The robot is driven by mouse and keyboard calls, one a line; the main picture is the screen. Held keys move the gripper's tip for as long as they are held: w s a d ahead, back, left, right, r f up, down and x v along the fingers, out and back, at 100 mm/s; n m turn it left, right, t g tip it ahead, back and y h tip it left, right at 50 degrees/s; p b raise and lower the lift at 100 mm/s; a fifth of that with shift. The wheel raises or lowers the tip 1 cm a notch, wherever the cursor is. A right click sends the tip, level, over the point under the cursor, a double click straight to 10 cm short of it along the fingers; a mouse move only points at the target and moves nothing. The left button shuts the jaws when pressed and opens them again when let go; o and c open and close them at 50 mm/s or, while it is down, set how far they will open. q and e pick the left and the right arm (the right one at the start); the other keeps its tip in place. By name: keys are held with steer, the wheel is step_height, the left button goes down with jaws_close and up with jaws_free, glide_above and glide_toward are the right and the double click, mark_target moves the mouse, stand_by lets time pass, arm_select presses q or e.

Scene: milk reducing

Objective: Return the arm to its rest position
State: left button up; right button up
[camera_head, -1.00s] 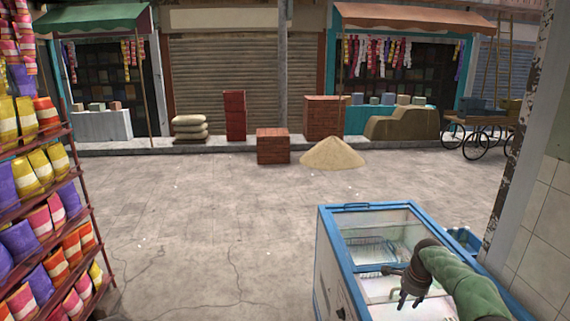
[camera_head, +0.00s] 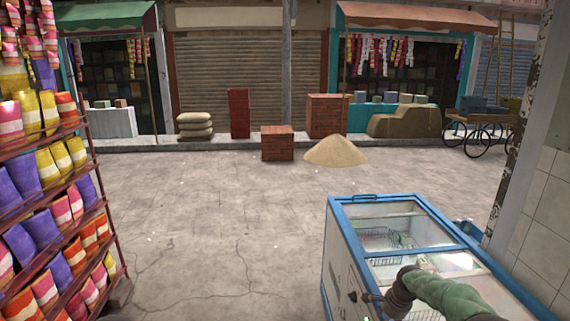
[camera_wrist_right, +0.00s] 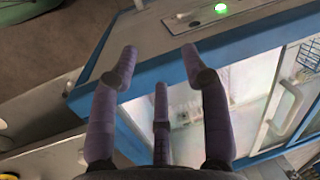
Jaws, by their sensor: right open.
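My right arm, with a green sleeve (camera_head: 445,293), enters the head view at the lower right, over the near part of the freezer. The fingers are over the blue-edged chest freezer's side and rim, close to a panel with a green light (camera_wrist_right: 221,8). I cannot tell whether they touch it. My left gripper is not in view.
The chest freezer (camera_head: 338,250) with glass lids stands at the lower right, beside a tiled wall (camera_head: 540,215). A rack of colourful packets (camera_head: 50,215) stands at the left. The paved floor between them is clear. Crates and a sand pile (camera_head: 336,152) lie farther off.

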steer(key=s+a+f+n+g+y+b, duration=0.1)
steer(key=s+a+f+n+b, duration=0.15)
steer(key=s+a+f, duration=0.65)
steer(key=s+a+f+n+y+b, duration=0.1)
steer(key=s+a+f+n, duration=0.4)
steer(key=f, duration=0.6)
steer(key=s+a+f+n+b, duration=0.1)
steer(key=s+a+f, duration=0.1)
steer(key=s, duration=0.6)
steer(key=s+a+f+n, duration=0.2)
steer(key=s+a, duration=0.2)
steer(key=s, duration=0.4)
steer(key=s+a+f+n+b, duration=0.1)
steer(key=s+a+f, duration=0.1)
steer(key=s, duration=0.6)
steer(key=shift+a+g+y+b, duration=0.3)
steer(key=shift+a+g+y, duration=0.1)
steer(key=shift+a, duration=0.2)
